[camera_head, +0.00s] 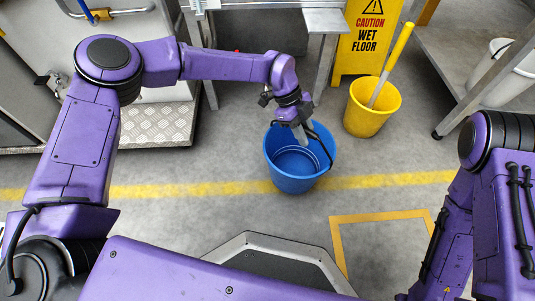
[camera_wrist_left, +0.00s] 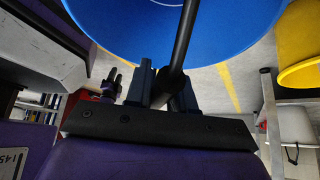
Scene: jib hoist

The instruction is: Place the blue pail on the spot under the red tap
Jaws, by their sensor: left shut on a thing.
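The blue pail (camera_head: 284,178) hangs or stands below my left gripper (camera_head: 303,128), and I cannot tell whether it touches the floor. It looks empty and roughly upright. My left gripper is shut on its dark handle. In the left wrist view the pail (camera_wrist_left: 225,35) fills the top, and the dark handle (camera_wrist_left: 184,40) runs down between the fingers of my left gripper (camera_wrist_left: 165,85). I cannot make out a red tap or the spot under it. A small two-pronged thing (camera_wrist_left: 112,85) in the wrist view may be my right gripper; its state is unclear.
A yellow bucket (camera_head: 372,118) with a yellow-handled pole stands right of the pail, by a yellow wet-floor sign (camera_head: 358,52). A metal table (camera_head: 325,22) is behind. A yellow floor line (camera_head: 180,190) and a yellow floor outline (camera_head: 378,216) border clear floor.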

